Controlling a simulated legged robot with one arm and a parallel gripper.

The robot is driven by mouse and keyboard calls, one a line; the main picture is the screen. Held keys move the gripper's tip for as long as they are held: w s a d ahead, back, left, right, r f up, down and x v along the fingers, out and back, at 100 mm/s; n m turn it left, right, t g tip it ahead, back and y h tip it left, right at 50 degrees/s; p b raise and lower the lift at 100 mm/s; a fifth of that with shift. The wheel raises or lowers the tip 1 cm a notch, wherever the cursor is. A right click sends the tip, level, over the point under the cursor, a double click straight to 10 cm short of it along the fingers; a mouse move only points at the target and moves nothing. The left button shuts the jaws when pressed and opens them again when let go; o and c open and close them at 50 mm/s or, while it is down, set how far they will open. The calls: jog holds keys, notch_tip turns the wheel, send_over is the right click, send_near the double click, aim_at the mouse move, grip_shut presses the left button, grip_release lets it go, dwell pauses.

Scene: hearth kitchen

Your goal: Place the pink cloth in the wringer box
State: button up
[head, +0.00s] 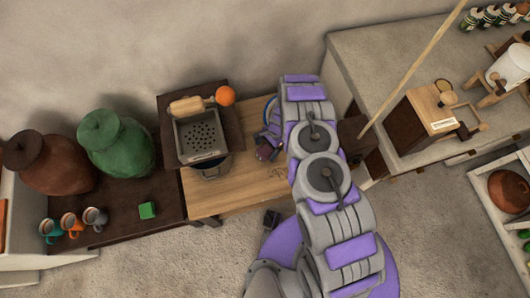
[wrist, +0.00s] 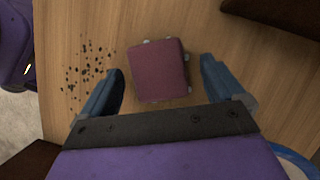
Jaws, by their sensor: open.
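The pink cloth (wrist: 158,70) looks like a thick, folded dusky-pink square and lies on the wooden table top in the wrist view. My gripper (wrist: 163,68) is open above it, with one blue finger on each side and a gap to the cloth at both.
Dark specks (wrist: 88,75) lie on the table left of the cloth. A blue-rimmed round thing (wrist: 290,162) is at the wrist view's lower right. An orange ball (head: 225,96) sits by the roller. Green (head: 118,145) and brown (head: 50,165) jars stand at left, near several mugs and a green block (head: 147,210).

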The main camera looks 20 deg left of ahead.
jog(key=shift+c, duration=0.4)
jog(key=c, duration=1.3)
jog(key=shift+o, duration=0.2)
jog(key=shift+r, duration=0.55)
notch_tip(320, 180, up, 3)
jog(key=shift+f+p, duration=0.1)
jog(key=shift+p, duration=0.75)
jog(key=s+d+r, duration=0.1)
jog(key=s+d, duration=0.1)
jog(key=s, duration=0.6)
jog(key=s+d, duration=0.3)
jog(key=s, duration=0.4)
notch_tip(320, 180, up, 7)
jog(key=n, duration=0.2)
send_over(262, 152)
jog(key=s+d, duration=0.3)
jog(key=s, duration=0.2)
jog(key=w+d+r+n+h, duration=0.1)
jog(key=w+d+r+n, duration=0.1)
jog(key=w+r, duration=0.65)
jog(key=w+d+r+n, duration=0.1)
jog(key=w+d+r, duration=0.2)
jog(key=d+r, duration=0.8)
jog(key=w+d+r+n+g+h, duration=0.1)
jog(key=w+d+r, duration=0.3)
jog(key=d+r, duration=0.8)
notch_tip(262, 152, up, 2)
jog(key=shift+w+n+h, duration=0.3)
jog(key=shift+n, duration=0.3)
